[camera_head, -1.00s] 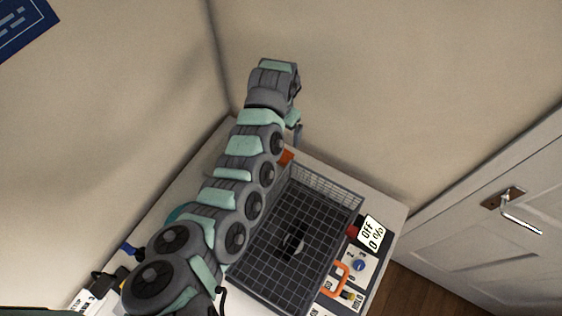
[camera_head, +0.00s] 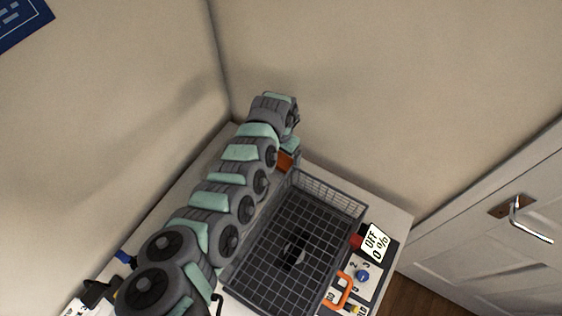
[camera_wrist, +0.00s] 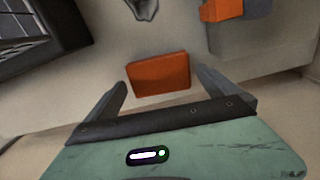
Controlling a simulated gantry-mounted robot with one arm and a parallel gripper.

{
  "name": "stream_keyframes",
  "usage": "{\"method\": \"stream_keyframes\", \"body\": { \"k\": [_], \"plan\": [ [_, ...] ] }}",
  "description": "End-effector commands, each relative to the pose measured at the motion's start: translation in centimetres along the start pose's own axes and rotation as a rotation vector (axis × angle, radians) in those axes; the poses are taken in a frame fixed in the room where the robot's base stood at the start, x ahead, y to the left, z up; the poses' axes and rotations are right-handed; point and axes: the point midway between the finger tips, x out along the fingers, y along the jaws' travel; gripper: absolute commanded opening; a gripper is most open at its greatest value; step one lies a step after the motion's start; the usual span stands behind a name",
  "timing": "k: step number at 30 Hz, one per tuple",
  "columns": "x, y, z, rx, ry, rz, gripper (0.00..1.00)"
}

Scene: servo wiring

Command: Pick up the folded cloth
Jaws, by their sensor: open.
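The folded cloth (camera_wrist: 160,73) appears to be the flat orange rectangle lying on the pale table in the wrist view. My gripper (camera_wrist: 161,80) is open and empty, with its fingers on either side of the near part of the cloth in the picture. Whether the fingers are level with it or still above it I cannot tell. In the head view an orange patch (camera_head: 285,161) shows beside my wrist, at the far end of the table; my arm hides most of that area and the fingertips are not clear.
A dark wire basket (camera_head: 330,190) stands beside my arm; its corner (camera_wrist: 38,40) shows at the wrist view's left. A grey block with an orange part (camera_wrist: 222,9) is at upper right. A small grey object (camera_wrist: 143,8) lies beyond the cloth. A control panel (camera_head: 374,276) is right of the basket.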

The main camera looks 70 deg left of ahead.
Motion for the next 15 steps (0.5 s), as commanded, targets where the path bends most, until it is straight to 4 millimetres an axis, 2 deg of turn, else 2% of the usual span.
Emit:
{"method": "stream_keyframes", "body": {
  "k": [1, 4, 11, 15],
  "plan": [
    [1.2, 0.1, 0.2, 0.003, -0.005, 0.001, 1.0],
    [2.3, 0.0, 0.2, 0.0, -0.003, -0.001, 1.0],
    [2.5, -0.1, 0.1, -0.001, 0.001, 0.0, 1.0],
    [2.5, 0.0, 0.1, -0.001, 0.0, 0.0, 0.9]
  ]
}}
